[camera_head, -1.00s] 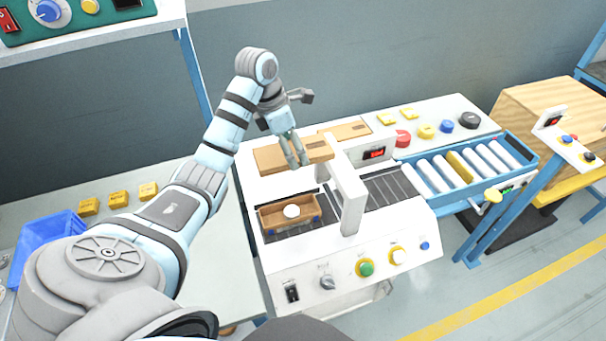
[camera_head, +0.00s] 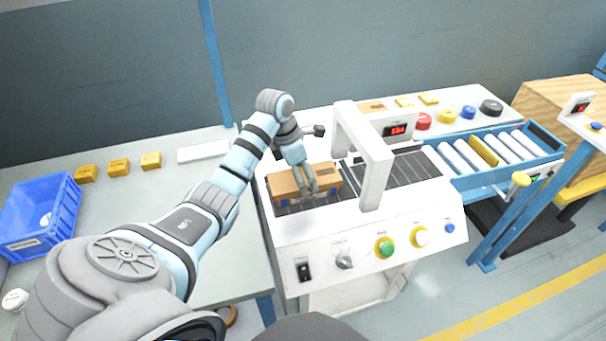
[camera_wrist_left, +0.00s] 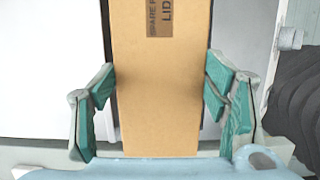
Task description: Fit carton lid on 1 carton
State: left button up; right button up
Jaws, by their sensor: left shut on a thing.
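A brown cardboard carton (camera_head: 310,199) with blue patches at its corners sits on the dark roller bed of the white machine, left of the white arch. A flat brown carton lid (camera_head: 287,181) lies over the carton's top and covers its opening. I cannot tell whether it is fully seated or just above the rim. My left gripper (camera_head: 311,191) is shut on the lid from above. In the left wrist view the lid (camera_wrist_left: 160,85), with a dark printed label, runs between the green finger pads (camera_wrist_left: 160,100). My right gripper is not in view.
The white arch (camera_head: 374,160) stands close to the right of the carton. Another brown lid (camera_head: 372,107) lies behind it. A blue roller conveyor (camera_head: 500,180) is at the right. A blue bin (camera_head: 40,212) and yellow blocks (camera_head: 118,167) are on the left table.

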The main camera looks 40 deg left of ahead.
aim_at(293, 179)
pick_arm(q)
jog(key=o, duration=0.8)
jog(key=shift+s+r, duration=0.15)
jog(key=shift+s, duration=0.1)
jog(key=shift+o, duration=1.4)
jog(key=shift+s, duration=0.1)
jog(key=shift+o, duration=0.2)
jog(key=shift+w, duration=0.25)
jog(key=p+v, duration=0.4)
jog(key=v, duration=0.8)
jog(key=shift+s, duration=0.15)
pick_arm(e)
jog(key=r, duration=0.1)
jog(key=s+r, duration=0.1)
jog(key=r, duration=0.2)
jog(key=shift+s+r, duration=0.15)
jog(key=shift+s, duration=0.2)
